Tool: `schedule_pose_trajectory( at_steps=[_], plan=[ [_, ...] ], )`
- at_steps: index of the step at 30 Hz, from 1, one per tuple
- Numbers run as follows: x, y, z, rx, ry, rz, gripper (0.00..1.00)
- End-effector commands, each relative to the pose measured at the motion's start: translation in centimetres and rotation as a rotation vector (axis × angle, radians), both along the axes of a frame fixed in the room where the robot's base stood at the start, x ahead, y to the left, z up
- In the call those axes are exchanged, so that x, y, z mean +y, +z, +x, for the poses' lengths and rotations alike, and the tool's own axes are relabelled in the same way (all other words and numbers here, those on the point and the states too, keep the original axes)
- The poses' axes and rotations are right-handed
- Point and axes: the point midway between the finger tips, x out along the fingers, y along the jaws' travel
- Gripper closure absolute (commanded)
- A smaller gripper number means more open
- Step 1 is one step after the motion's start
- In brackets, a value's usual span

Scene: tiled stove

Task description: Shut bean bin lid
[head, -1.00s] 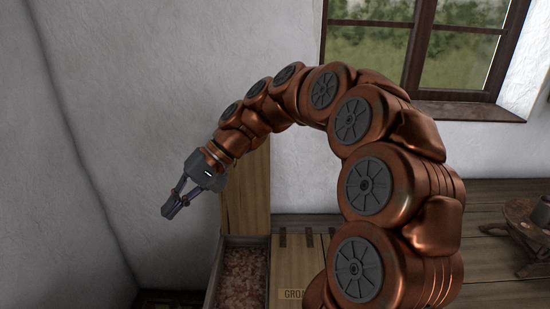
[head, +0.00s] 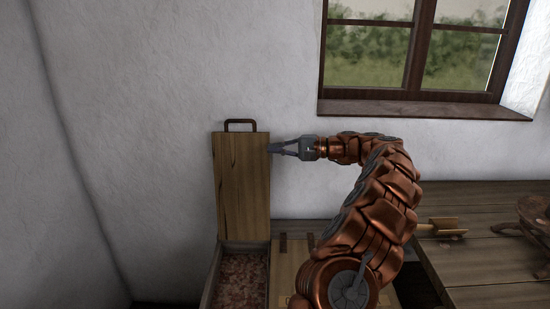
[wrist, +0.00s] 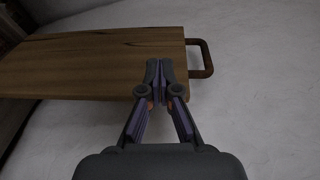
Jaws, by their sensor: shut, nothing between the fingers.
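The bean bin (head: 211,283) stands at the bottom left of the head view, open, with brown beans (head: 239,278) inside. Its wooden lid (head: 241,185) stands upright at the back of the bin, near the wall. A dark handle (head: 240,122) sits on the lid's top edge. My gripper (head: 272,147) is shut and empty, with its tips at the lid's upper right edge. In the wrist view the lid (wrist: 95,65) lies beyond the fingertips (wrist: 160,68), and the handle (wrist: 207,58) is to their right. I cannot tell whether the tips touch the lid.
A closed wooden lid with dark hinges (head: 283,243) is right of the open bin, partly behind my arm. A wooden scoop (head: 443,226) and a small stool-like stand (head: 535,212) are on the table (head: 490,245) at right. A window (head: 415,55) is above. White wall is behind.

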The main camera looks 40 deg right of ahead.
Motion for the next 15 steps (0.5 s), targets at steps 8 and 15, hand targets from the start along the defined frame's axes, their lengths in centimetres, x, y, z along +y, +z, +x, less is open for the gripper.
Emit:
schedule_pose_trajectory(
  at_steps=[8, 15],
  plan=[
    [-8.3, -3.4, -1.9, -0.036, -0.149, 0.013, 1.00],
    [-9.4, -3.8, -2.0, -0.042, -0.172, 0.014, 1.00]
  ],
)
